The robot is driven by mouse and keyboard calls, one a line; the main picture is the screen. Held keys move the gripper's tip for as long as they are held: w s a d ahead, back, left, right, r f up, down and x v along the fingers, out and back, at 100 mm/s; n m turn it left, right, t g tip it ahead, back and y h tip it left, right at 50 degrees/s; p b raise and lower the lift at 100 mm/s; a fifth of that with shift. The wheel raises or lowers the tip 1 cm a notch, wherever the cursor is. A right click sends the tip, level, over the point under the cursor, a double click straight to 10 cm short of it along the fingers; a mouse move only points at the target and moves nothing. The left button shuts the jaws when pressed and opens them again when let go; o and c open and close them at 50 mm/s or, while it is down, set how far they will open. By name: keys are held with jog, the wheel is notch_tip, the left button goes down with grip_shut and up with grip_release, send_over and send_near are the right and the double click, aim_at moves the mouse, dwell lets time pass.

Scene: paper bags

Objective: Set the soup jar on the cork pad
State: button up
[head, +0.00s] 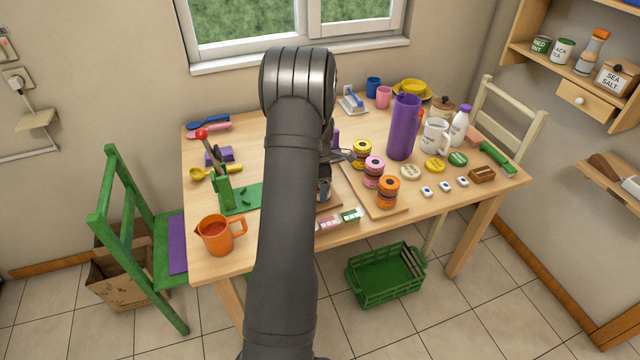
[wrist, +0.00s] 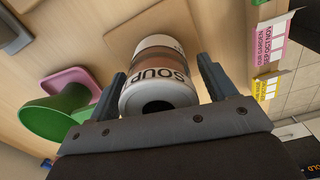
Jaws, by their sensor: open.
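The soup jar (wrist: 158,80), white and brown with "SOUP" lettering, shows in the wrist view with its dark round end towards the camera. My gripper (wrist: 163,80) is open, with one finger on each side of the jar. A flat tan square, apparently the cork pad (wrist: 183,22), shows at the jar's far end. I cannot tell whether jar and pad touch. In the head view my arm hides most of this spot.
Pink and green labels (head: 338,220) lie at the front edge. A green funnel-shaped thing (wrist: 60,115) is beside the gripper. An orange jug (head: 215,235) stands at front left.

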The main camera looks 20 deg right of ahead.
notch_tip(320, 180, up, 12)
jog(key=shift+r, duration=0.15)
dwell(0.4)
notch_tip(320, 180, down, 12)
jog(key=shift+f, duration=0.25)
jog(key=shift+r, duration=2.15)
jog(key=shift+r, duration=4.1)
jog(key=shift+f, duration=0.1)
